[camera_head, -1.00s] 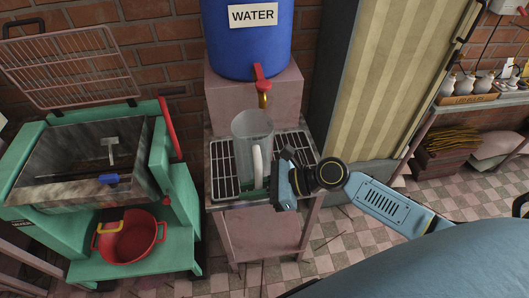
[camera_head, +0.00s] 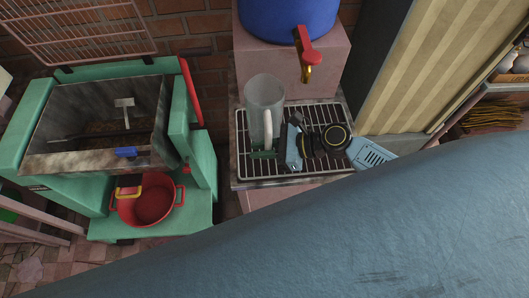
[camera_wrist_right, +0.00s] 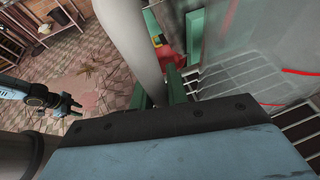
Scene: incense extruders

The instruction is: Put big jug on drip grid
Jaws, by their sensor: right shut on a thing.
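The big jug (camera_head: 262,95) is clear glass with a pale handle (camera_head: 267,126). It is upright at the left-middle of the drip grid (camera_head: 325,112); I cannot tell whether its base touches the bars. My left gripper (camera_wrist_right: 72,106) shows small at that view's left, apparently open and empty, away from the jug.
A blue water barrel (camera_head: 285,18) with a red tap (camera_head: 307,48) stands on a pink block behind the grid. The tap hangs behind and right of the jug. A green machine (camera_head: 203,150) with a red pot (camera_head: 150,205) is at left. A striped panel (camera_head: 415,65) is at right.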

